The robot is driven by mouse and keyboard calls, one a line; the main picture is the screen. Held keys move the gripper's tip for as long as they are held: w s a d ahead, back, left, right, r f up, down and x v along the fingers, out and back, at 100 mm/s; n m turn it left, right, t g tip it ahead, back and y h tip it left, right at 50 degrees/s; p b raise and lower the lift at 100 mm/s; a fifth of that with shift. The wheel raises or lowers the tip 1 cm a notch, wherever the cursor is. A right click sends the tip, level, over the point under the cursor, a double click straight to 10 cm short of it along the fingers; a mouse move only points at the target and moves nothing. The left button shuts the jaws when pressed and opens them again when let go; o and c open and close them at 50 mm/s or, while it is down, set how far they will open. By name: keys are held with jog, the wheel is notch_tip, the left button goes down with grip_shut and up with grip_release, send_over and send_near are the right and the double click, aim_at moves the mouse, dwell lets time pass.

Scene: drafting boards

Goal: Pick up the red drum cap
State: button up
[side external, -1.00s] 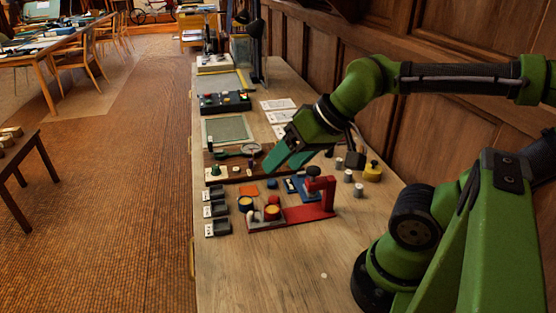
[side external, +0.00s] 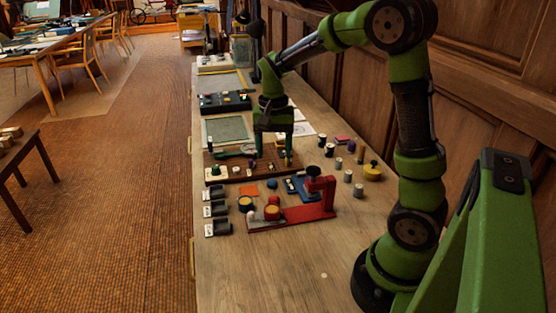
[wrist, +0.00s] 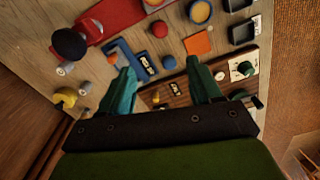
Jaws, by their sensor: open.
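A small round red piece, apparently the red drum cap (side external: 274,200), sits on the bench beside a yellow-topped disc, partly hidden in the side view. It shows clearly at the upper middle of the wrist view (wrist: 159,30). My gripper (side external: 273,158) points down over the dark tool board (side external: 232,175), behind the cap in the side view. Its two teal fingers are apart with nothing between them. In the wrist view, the cap lies beyond the open fingertips (wrist: 160,68), apart from them.
A red press (side external: 318,205) with a black knob stands close to the cap. Nearby are a small blue round piece (wrist: 169,62), a blue fixture (wrist: 128,60), an orange square (wrist: 198,43) and dark bins (side external: 216,210). The bench front is mostly clear.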

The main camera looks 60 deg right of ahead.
notch_tip(320, 180, down, 15)
jog(key=shift+a+r, duration=0.1)
dwell(0.4)
jog(key=shift+c, duration=0.2)
jog(key=c, duration=1.1)
notch_tip(320, 180, up, 9)
jog(key=s+a, duration=0.1)
jog(key=a, duration=0.1)
jog(key=s+a, duration=0.1)
jog(key=a, duration=0.1)
jog(key=s+a, duration=0.1)
jog(key=shift+a+r, duration=0.15)
jog(key=shift+a, duration=0.25)
jog(key=shift+f, duration=2.05)
